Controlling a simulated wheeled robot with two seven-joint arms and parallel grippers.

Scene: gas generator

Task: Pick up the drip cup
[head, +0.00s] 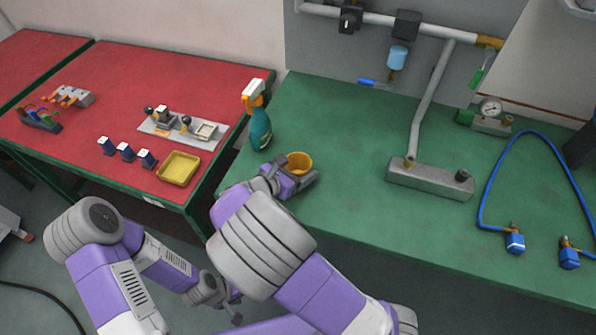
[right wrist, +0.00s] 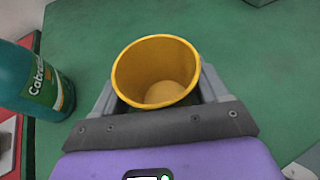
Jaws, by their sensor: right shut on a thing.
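The drip cup (head: 300,162) is a small yellow cup near the left edge of the green table. In the right wrist view the drip cup (right wrist: 157,75) is upright, open at the top and empty inside. My right gripper (head: 296,178) is shut on it, and its fingers (right wrist: 158,98) lie on both sides of the cup. Whether the cup's base touches the table is hidden. My left gripper (head: 226,303) hangs low below the table edges, and its jaws are too small and unclear to read.
A teal spray bottle (head: 260,127) stands close behind and left of the cup; it also shows in the right wrist view (right wrist: 36,84). A grey manifold block (head: 430,181) lies to the right. A yellow tray (head: 179,168) sits on the red table. The green table's front middle is clear.

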